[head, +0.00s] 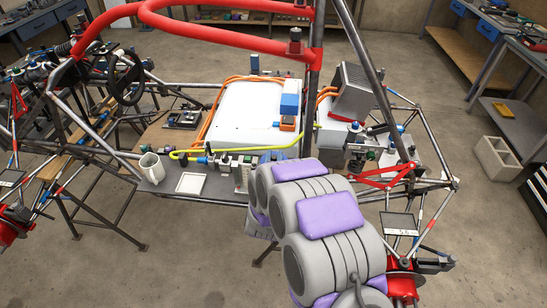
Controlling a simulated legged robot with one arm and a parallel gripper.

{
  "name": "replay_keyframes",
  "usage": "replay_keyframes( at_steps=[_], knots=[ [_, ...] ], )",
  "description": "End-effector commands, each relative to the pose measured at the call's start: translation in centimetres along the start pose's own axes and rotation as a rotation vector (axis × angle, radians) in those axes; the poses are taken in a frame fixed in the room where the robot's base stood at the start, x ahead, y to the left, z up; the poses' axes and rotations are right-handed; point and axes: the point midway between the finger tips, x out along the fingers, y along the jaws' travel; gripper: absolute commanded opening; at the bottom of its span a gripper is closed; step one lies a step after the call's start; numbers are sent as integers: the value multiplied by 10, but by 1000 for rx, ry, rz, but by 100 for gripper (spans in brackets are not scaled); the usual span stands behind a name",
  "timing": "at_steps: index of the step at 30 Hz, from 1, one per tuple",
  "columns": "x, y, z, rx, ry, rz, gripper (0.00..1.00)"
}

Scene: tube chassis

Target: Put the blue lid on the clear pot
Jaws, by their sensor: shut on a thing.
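My grey and purple arm reaches in from the lower right, over the front edge of the chassis work surface. My gripper and its fingertips do not show; the arm's thick links cover that area. I cannot make out the blue lid.
A large white box (250,112) carries a blue block (290,103). A yellow hose (235,150), red tubes (230,28) and dark posts surround the work area.

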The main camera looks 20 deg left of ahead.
Motion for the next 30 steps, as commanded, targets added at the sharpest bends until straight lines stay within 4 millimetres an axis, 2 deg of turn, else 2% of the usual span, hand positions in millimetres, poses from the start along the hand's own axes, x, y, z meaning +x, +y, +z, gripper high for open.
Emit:
replay_keyframes(
  at_steps=[11, 12, 15, 23, 30],
  knots=[
    [0, 0, 7, 0, 0, 0, 0],
    [0, 0, 7, 0, 0, 0, 29],
    [0, 0, 7, 0, 0, 0, 37],
    [-1, 0, 7, 0, 0, 0, 37],
    [-18, 0, 9, -1, -5, -1, 37]
  ],
)
